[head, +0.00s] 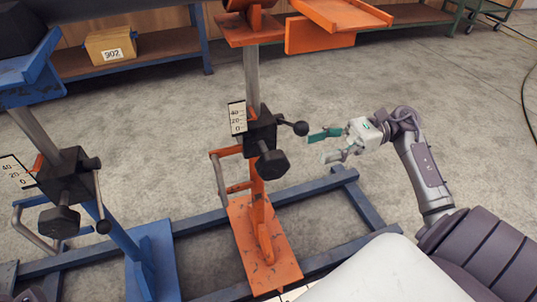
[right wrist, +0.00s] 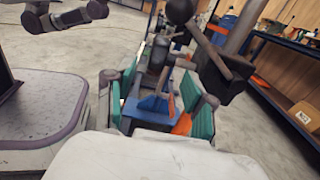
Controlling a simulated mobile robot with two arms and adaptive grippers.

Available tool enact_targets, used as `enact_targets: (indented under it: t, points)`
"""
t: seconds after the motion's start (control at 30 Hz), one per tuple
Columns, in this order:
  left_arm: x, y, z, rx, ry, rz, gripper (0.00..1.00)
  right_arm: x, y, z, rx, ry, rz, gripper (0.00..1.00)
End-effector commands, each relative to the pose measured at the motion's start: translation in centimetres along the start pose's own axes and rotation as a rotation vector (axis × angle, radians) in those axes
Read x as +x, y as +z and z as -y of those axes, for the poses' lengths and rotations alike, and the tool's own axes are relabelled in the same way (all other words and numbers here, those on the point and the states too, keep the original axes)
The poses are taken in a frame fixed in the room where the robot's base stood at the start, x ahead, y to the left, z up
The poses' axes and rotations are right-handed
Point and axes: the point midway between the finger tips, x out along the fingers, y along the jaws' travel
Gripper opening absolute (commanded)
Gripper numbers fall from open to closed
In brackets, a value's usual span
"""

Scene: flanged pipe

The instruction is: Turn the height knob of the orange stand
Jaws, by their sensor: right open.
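The orange stand (head: 263,235) stands upright in the middle of the head view, with a black clamp block (head: 260,131) on its post. A dark lobed knob (head: 272,163) sticks out at the block's front, and a lever with a black ball (head: 301,128) sticks out to its right. My right gripper (head: 323,147) is open and empty, to the right of the knob and just below the ball, apart from both. In the right wrist view its teal fingers (right wrist: 160,92) are spread, and the black ball (right wrist: 181,10) shows above them. My left gripper is not seen.
A blue stand (head: 147,262) with a similar block and knob (head: 59,221) is at the left. A blue floor frame (head: 350,190) runs around the stand bases. A shelf with a box (head: 110,45) is behind.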

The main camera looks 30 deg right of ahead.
Motion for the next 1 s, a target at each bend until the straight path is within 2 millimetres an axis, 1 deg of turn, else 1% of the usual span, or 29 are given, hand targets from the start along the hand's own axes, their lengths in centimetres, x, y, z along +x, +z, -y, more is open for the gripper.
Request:
enact_targets:
  t: [0.1,0.3,0.4,0.5,0.6,0.7,0.97,1.0]
  points:
    - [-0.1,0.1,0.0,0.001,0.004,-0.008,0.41,2.6,-0.1,-0.1,-0.004,0.004,0.002,0.54]
    - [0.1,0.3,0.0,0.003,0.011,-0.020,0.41,6.9,-0.1,-0.1,-0.004,0.003,0.003,0.54]
    - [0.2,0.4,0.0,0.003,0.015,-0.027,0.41,8.7,0.0,0.0,-0.004,0.002,0.003,0.54]
    - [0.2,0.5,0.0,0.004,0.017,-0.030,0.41,10.1,0.0,0.0,-0.002,0.001,0.002,0.54]
    - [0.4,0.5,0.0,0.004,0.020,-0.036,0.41,10.9,0.0,0.0,-0.003,0.000,0.002,0.54]
    - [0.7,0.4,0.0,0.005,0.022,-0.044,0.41,11.4,0.1,0.0,-0.001,0.000,0.001,0.54]
    - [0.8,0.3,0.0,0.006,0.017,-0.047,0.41,11.5,0.1,0.0,-0.001,0.000,0.001,0.54]
    - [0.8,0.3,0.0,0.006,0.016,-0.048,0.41,11.5,0.1,0.0,-0.001,0.000,0.001,0.51]
